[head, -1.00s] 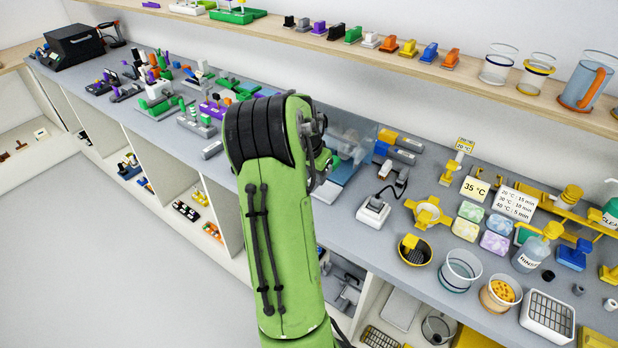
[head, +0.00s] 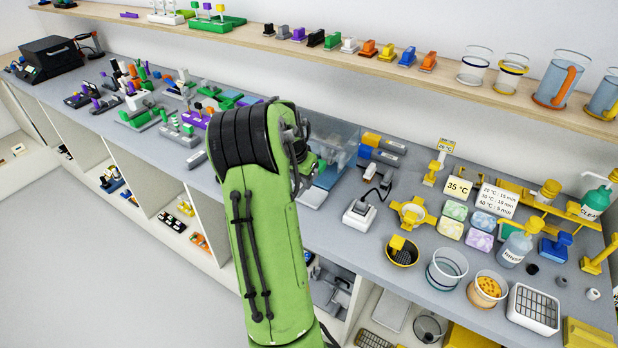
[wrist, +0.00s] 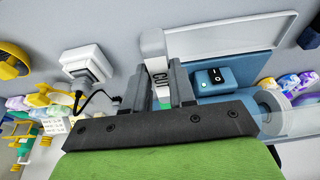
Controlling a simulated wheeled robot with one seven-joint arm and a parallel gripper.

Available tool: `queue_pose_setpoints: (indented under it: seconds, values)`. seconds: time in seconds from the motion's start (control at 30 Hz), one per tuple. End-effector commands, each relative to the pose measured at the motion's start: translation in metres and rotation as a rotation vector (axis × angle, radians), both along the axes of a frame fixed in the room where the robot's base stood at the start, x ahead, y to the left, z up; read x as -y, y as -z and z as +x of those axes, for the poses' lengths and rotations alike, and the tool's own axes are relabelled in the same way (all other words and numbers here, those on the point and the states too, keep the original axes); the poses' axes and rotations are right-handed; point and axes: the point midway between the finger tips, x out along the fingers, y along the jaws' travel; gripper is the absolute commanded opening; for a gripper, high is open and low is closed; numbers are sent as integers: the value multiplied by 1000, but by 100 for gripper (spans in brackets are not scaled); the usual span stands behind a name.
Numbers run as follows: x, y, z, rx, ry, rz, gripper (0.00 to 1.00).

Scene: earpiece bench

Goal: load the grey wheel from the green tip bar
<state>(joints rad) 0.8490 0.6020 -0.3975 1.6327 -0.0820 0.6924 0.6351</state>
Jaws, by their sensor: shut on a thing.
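In the wrist view my gripper (wrist: 160,88) is shut on a pale bar (wrist: 152,48) with dark letters starting "CU". A green part (wrist: 164,102) of it shows low between the fingers. In the head view my arm hides my gripper and part of the clear guard (head: 338,140).
Cups and soap-like blocks crowd the bench farther right. Several small coloured blocks fill the left. The bench front edge is close below.

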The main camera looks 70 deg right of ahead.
Motion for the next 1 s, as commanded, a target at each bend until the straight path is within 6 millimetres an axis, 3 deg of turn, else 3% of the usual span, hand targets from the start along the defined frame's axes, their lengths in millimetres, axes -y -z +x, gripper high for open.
queue_pose_setpoints:
  seconds: [1.0]
  values:
    - [7,0,-6,1,0,-1,0]
